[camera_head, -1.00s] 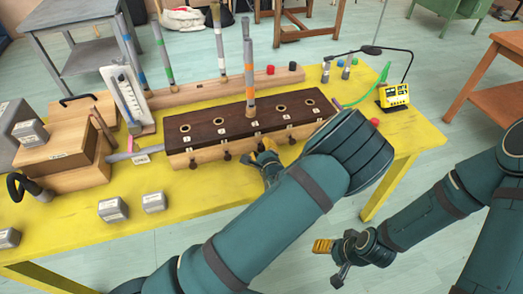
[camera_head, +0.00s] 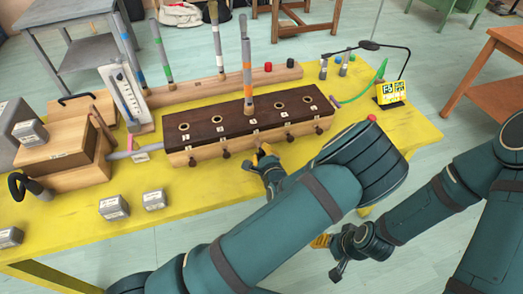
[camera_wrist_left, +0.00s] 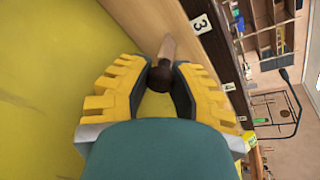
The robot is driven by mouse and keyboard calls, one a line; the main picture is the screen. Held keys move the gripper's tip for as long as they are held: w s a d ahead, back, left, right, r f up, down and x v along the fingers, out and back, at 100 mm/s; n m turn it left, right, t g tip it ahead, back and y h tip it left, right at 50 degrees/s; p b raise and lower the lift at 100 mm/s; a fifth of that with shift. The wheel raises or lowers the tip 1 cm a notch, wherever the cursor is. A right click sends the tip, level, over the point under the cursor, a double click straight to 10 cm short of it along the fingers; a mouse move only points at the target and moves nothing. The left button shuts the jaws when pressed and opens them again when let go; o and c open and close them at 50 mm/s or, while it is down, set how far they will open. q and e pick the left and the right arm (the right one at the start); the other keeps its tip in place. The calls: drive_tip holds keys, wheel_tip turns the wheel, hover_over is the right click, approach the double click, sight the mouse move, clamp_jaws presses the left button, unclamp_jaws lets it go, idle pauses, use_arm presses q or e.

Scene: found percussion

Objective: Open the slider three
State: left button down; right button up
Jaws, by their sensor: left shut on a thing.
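The long wooden box with a dark top (camera_head: 215,128) stands on the yellow table. It has numbered holes on top and dark knobs along its front. Slider three shows in the wrist view as a dark knob (camera_wrist_left: 160,77) on a pale wooden rod that sticks out of the box front beside the label "3" (camera_wrist_left: 200,24). My left gripper (camera_head: 263,154) is at the box front, its yellow fingers shut around the knob; in the head view they hide it. My right gripper (camera_head: 322,241) hangs low beyond the table's front edge, away from the box; its finger state is unclear.
Striped tubes stand on the box (camera_head: 247,75) and on a wooden rail (camera_head: 210,90) behind it. Grey weights (camera_head: 114,208) lie at front left. Wooden blocks (camera_head: 70,150) and a gauge (camera_head: 130,98) stand left. A yellow display (camera_head: 391,92) stands at right.

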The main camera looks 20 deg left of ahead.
use_arm(q)
drive_tip(key=c, duration=1)
unclamp_jaws()
drive_tip(key=shift+c, duration=0.2)
drive_tip(key=v, duration=1.2)
